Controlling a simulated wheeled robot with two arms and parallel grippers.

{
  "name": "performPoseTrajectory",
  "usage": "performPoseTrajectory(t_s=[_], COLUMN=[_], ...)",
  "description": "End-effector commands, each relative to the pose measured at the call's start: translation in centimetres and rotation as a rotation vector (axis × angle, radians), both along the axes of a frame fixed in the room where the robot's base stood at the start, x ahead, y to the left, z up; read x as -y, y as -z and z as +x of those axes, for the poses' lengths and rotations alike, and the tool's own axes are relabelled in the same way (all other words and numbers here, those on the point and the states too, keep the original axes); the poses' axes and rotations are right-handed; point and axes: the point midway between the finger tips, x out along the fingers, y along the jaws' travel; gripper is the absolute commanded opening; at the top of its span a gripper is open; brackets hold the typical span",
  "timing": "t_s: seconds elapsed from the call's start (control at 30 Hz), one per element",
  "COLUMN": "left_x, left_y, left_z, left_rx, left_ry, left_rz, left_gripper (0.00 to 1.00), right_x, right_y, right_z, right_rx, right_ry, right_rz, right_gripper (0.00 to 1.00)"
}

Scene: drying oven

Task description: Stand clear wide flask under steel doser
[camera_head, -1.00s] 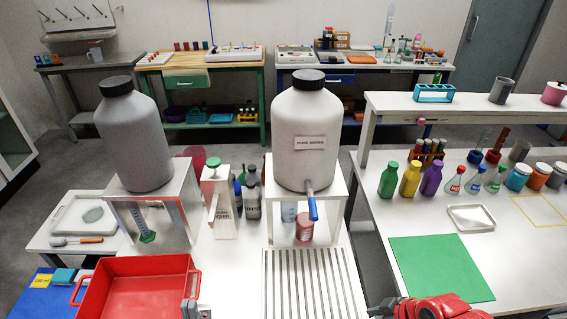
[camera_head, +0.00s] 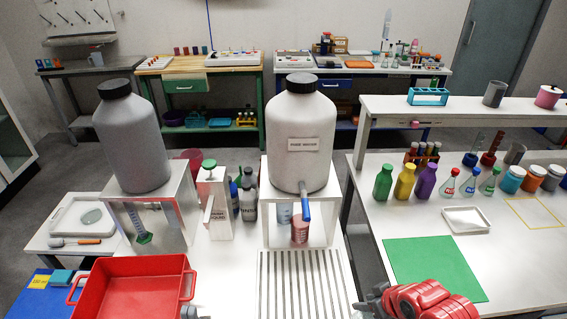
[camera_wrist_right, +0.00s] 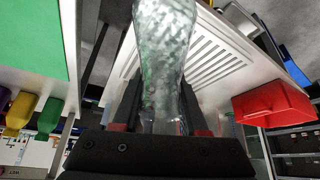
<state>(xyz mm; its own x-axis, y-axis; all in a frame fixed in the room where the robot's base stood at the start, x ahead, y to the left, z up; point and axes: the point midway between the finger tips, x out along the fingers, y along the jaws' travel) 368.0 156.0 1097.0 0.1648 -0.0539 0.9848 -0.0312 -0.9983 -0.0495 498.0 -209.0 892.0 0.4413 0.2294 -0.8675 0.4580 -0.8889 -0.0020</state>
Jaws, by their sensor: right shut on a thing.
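The clear wide flask (camera_wrist_right: 165,50) fills the upper middle of the right wrist view. My right gripper (camera_wrist_right: 161,126) is shut on its narrower part. In the head view, the red right arm is at the bottom right, and the flask cannot be made out there. A large grey bottle (camera_head: 130,145) with a black cap sits on a white stand at the left. A large white bottle (camera_head: 300,130), labelled and with a blue-handled tap, sits on another stand. I cannot tell for sure which is the steel doser. A grey piece at the bottom edge may be my left gripper (camera_head: 189,311); its jaws are unclear.
A slatted white rack (camera_head: 302,285) lies before the white bottle's stand. A red tray (camera_head: 135,292) is at front left, a green mat (camera_head: 432,270) at right. Dark bottles and a white green-topped container (camera_head: 214,210) stand between the stands. A gap separates the benches.

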Motion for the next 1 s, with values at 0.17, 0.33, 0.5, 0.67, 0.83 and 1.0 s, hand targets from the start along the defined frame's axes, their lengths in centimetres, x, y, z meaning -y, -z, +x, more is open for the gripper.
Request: performPoseTrajectory(t_s=[0.17, 0.33, 0.5, 0.67, 0.83, 1.0], left_x=[0.0, 0.0, 0.0, 0.0, 0.0, 0.0], left_y=[0.0, 0.0, 0.0, 0.0, 0.0, 0.0], left_z=[0.0, 0.0, 0.0, 0.0, 0.0, 0.0], left_rx=[0.000, 0.000, 0.000, 0.000, 0.000, 0.000], left_ry=[0.000, 0.000, 0.000, 0.000, 0.000, 0.000], left_rz=[0.000, 0.000, 0.000, 0.000, 0.000, 0.000], left_gripper=[0.00, 0.00, 0.00, 0.00, 0.00, 0.00], right_x=[-1.3, -2.9, -3.8, -3.9, -3.9, -4.0], right_y=[-2.1, -4.8, -6.1, -6.5, -6.5, -6.4], right_z=[3.3, 6.4, 7.8, 8.2, 8.2, 8.1], right_rx=[0.008, 0.010, 0.005, 0.003, -0.001, -0.004], right_ry=[0.168, 0.352, 0.450, 0.478, 0.479, 0.476], right_rz=[-0.005, -0.002, -0.002, -0.003, 0.004, 0.007], right_gripper=[0.00, 0.00, 0.00, 0.00, 0.00, 0.00])
